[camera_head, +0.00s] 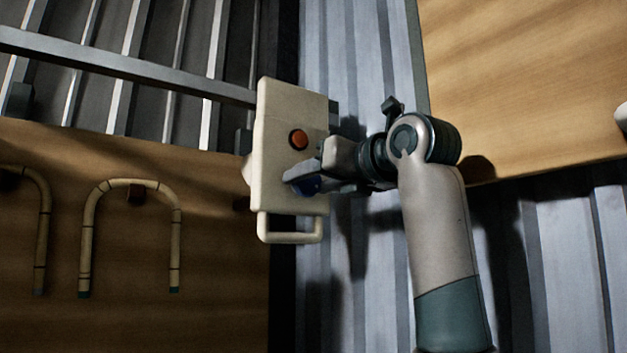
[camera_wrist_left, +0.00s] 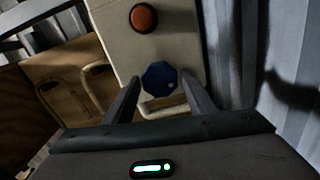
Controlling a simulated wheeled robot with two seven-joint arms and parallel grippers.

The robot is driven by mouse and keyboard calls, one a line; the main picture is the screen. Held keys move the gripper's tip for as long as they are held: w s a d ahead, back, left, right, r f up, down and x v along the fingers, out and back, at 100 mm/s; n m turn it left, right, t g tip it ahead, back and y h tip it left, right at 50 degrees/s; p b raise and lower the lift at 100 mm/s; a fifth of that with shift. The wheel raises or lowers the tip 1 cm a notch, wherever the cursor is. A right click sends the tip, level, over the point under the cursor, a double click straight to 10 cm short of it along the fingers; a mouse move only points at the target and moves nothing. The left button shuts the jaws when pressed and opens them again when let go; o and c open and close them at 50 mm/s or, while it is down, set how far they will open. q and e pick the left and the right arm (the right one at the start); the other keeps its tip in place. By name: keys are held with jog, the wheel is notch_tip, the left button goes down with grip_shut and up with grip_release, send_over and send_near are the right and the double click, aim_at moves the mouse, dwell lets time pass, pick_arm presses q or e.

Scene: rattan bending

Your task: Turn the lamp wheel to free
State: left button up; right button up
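The lamp wheel is a dark blue faceted knob (camera_wrist_left: 159,78) on the front of a cream box (camera_wrist_left: 182,35). In the head view the wheel (camera_head: 308,186) shows partly behind my left gripper (camera_head: 302,178), low on the box face (camera_head: 285,115). In the left wrist view my left gripper (camera_wrist_left: 161,88) is open, with one finger on each side of the wheel. Small gaps seem to show between fingers and wheel; I cannot tell whether either touches. My right gripper is not in view.
An orange-red button (camera_head: 298,139) sits on the box just above the wheel. A cream handle loop (camera_head: 290,238) hangs below. Bent rattan canes (camera_head: 132,183) hang on a wooden panel at left. A metal rail (camera_head: 120,66) runs to the box from the upper left.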

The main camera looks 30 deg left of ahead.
pick_arm(q)
jog(key=c, duration=0.7)
jog(key=shift+n, duration=0.3)
jog(key=n, duration=0.4)
jog(key=shift+p, duration=0.4)
jog(key=n, duration=0.3)
jog(key=shift+n, duration=0.4)
jog(key=n, duration=0.3)
jog(key=shift+n, duration=0.3)
jog(key=n, duration=0.6)
jog(key=shift+r+p, duration=0.1)
jog(key=shift+p, duration=0.2)
jog(key=n, duration=0.6)
